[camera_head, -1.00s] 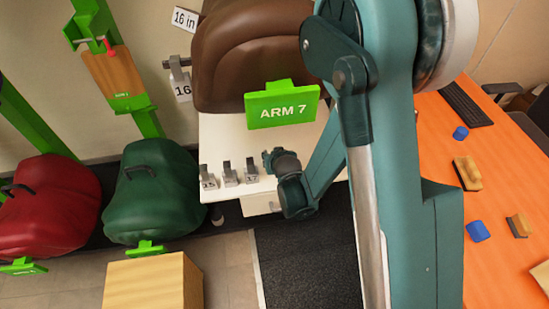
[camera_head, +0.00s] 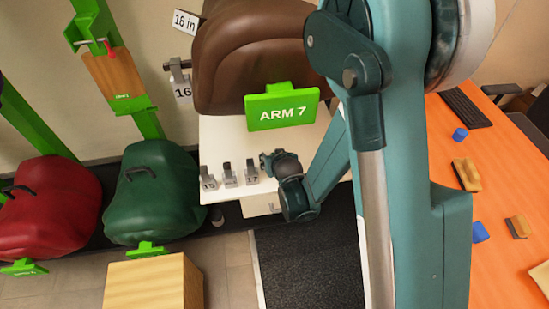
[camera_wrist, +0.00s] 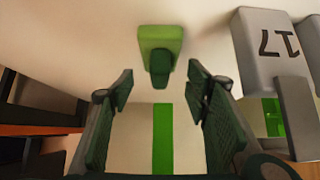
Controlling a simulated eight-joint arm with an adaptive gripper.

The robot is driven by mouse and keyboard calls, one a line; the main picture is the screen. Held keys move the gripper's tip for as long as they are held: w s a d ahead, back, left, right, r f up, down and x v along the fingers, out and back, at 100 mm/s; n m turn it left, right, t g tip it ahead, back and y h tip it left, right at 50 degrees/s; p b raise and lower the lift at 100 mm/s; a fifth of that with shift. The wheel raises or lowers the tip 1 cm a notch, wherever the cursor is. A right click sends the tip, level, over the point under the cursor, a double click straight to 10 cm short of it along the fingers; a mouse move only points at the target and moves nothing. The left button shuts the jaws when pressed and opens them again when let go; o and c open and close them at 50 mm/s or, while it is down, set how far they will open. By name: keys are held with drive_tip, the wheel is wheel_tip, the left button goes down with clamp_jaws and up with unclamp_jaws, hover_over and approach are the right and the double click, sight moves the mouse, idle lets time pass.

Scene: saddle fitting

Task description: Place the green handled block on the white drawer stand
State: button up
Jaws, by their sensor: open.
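The white drawer stand (camera_head: 226,133) is under the brown saddle in the head view; its pale top appears to fill the middle of the wrist view. In the wrist view, a green block (camera_wrist: 160,36) with a dark green handle lies just beyond my fingertips, centred between them. My gripper (camera_wrist: 160,82) is open, with nothing between its fingers. A green strip (camera_wrist: 162,140) runs along the pale surface between the fingers. In the head view my gripper (camera_head: 267,162) is at the stand's front right, and I cannot make out the green handled block there.
Several grey numbered pieces (camera_head: 229,174) stand along the stand's front edge, left of my gripper; one marked 17 (camera_wrist: 275,50) is close on the wrist view's right. The brown saddle (camera_head: 245,60) and green ARM 7 sign (camera_head: 282,108) rise behind. An orange table (camera_head: 450,200) is right.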

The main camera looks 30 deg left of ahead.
drive_tip(key=p+v, duration=0.2)
drive_tip(key=v, duration=0.8)
drive_tip(key=shift+r, duration=0.1)
idle(0.9)
drive_tip(key=w+d+r+m+h, duration=0.1)
drive_tip(key=w+d+r, duration=0.2)
drive_tip(key=d+r, duration=0.55)
drive_tip(key=w+d+r+m+t+h, duration=0.1)
drive_tip(key=w+d+r+m, duration=0.3)
drive_tip(key=d, duration=0.7)
drive_tip(key=w+d+r+n+h, duration=0.1)
drive_tip(key=d+r, duration=0.6)
drive_tip(key=d, duration=0.3)
drive_tip(key=s+d+r+m+h, duration=0.1)
drive_tip(key=s+d+r, duration=0.2)
drive_tip(key=d, duration=0.6)
drive_tip(key=s+d+r+m+h, duration=0.1)
drive_tip(key=s+d+r+m, duration=0.1)
drive_tip(key=s+d, duration=0.5)
drive_tip(key=s+d+r+m+h, duration=0.1)
drive_tip(key=s+d+r, duration=0.4)
drive_tip(key=d, duration=0.7)
drive_tip(key=shift+s+m, duration=0.45)
drive_tip(key=shift+m, duration=0.05)
